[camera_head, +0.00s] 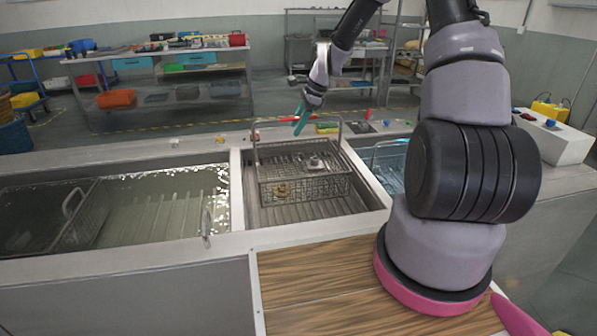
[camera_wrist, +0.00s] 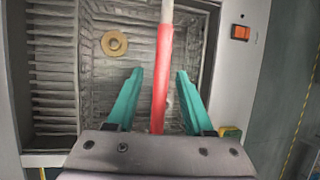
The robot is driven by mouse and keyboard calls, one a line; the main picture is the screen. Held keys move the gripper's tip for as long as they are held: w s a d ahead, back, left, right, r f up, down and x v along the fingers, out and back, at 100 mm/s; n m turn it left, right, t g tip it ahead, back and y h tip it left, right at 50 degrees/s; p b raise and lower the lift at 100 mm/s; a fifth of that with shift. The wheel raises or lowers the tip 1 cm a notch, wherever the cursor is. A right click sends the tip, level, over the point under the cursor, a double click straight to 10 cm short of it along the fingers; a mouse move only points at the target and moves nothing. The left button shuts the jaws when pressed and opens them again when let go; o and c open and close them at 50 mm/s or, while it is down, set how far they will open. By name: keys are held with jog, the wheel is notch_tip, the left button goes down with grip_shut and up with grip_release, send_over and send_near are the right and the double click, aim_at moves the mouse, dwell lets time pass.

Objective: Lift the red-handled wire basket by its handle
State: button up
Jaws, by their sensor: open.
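The wire basket (camera_head: 305,188) stands in the middle tank, with small metal parts inside. Its tall handle rises above the rim, with a red grip (camera_head: 287,119) along the top bar. My gripper (camera_head: 299,127), with green fingers, points down at the height of the red grip. In the wrist view the red grip (camera_wrist: 162,80) runs lengthwise between the open fingers of my gripper (camera_wrist: 160,76), with a gap on both sides. The near end of the grip is hidden by the gripper body. A brass ring (camera_wrist: 114,43) shows below, inside the basket.
A liquid-filled tank (camera_head: 170,205) with another basket is at left. A blue-lit tank (camera_head: 388,168) is at right, partly behind my arm. The steel rim (camera_head: 238,190) divides the tanks. A wooden worktop (camera_head: 320,285) lies in front. Shelves stand behind.

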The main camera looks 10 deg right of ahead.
jog(key=shift+w+a+f, duration=0.1)
jog(key=shift+a+f, duration=0.05)
jog(key=shift+f, duration=0.25)
jog(key=shift+f, duration=0.25)
dwell(0.4)
grip_shut()
